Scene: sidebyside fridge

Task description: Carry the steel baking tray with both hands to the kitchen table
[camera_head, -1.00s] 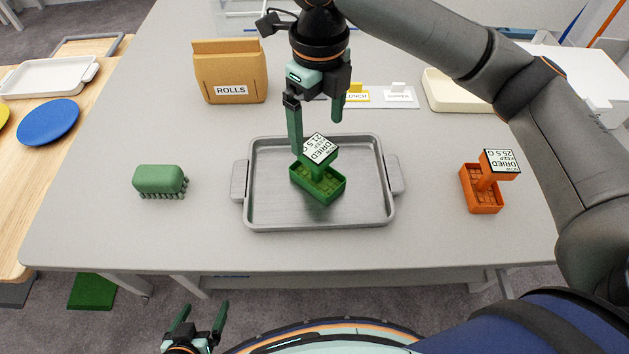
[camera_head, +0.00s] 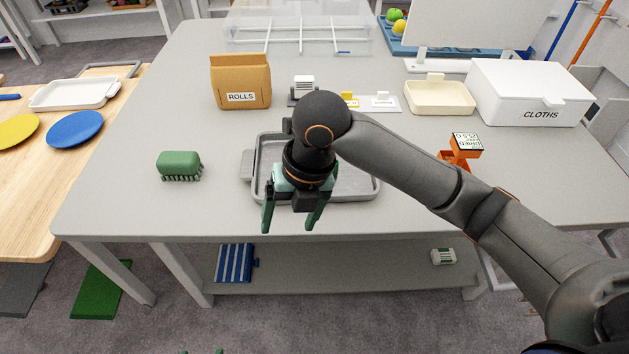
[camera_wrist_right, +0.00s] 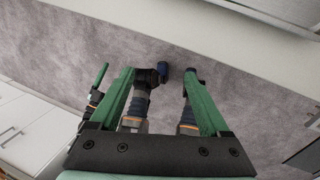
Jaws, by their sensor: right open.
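The steel baking tray (camera_head: 356,183) lies on the grey table, largely covered by my right arm; its left handle (camera_head: 246,165) shows. My right gripper (camera_head: 288,228) is open and empty, pointing down in front of the tray's near edge. In the right wrist view its spread fingers (camera_wrist_right: 158,85) have floor and parts of my own body behind them. Only the fingertips of my left gripper (camera_head: 204,351) show at the bottom edge, apart from each other. The wooden table (camera_head: 85,175), perhaps the kitchen table, stands at the left.
On the grey table (camera_head: 110,205) are a green brush (camera_head: 180,165), a rolls bag (camera_head: 240,84), an orange stamp-like object (camera_head: 461,147), a cream tray (camera_head: 440,97) and a cloths box (camera_head: 530,95). The wooden table holds a white tray (camera_head: 75,94) and blue and yellow plates (camera_head: 75,129).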

